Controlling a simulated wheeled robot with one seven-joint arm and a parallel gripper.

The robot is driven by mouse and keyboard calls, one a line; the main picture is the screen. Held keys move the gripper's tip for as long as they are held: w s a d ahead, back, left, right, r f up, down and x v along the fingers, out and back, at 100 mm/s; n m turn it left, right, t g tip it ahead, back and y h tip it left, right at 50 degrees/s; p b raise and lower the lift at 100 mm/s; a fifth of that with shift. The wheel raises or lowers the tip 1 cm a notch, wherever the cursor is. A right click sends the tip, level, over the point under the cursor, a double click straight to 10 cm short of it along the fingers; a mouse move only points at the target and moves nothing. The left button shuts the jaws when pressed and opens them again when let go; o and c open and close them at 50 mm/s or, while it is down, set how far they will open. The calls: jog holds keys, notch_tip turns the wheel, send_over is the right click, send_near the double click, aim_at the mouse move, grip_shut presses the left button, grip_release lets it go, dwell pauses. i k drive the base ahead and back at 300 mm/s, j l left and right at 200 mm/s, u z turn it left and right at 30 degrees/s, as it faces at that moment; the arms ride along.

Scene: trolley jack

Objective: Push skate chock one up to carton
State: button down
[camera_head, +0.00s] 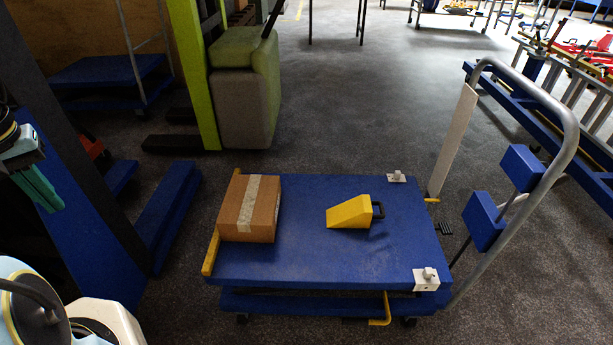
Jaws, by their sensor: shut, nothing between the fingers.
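The skate chock (350,212) is a yellow wedge with a black handle on its right end. It lies on the blue deck of the trolley (330,262), thin end towards the left. The carton (232,206), brown with a pale tape strip, sits at the deck's left end. A strip of bare deck separates the chock from the carton. My gripper (47,202) is at the left edge of the view, with teal fingers pointing down. It is shut and empty, well left of the carton and apart from both things.
A yellow bar (210,252) edges the deck's left end. White brackets (426,279) stand at its right corners, by a tall grey push handle (571,130). A blue and black frame (75,190) stands between my gripper and the trolley. The deck's front middle is clear.

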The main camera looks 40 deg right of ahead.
aim_at(358, 212)
jog(key=k+l, duration=0.2)
jog(key=l, duration=0.25)
jog(key=k+l+u, duration=0.1)
jog(key=l, duration=0.3)
jog(key=k+l, duration=0.25)
jog(key=l, duration=0.2)
jog(key=k+l+u, duration=0.1)
jog(key=l, duration=0.3)
jog(key=k+l, duration=0.3)
jog(key=k+l+u, duration=0.1)
jog(key=l, duration=0.4)
jog(key=k, duration=0.1)
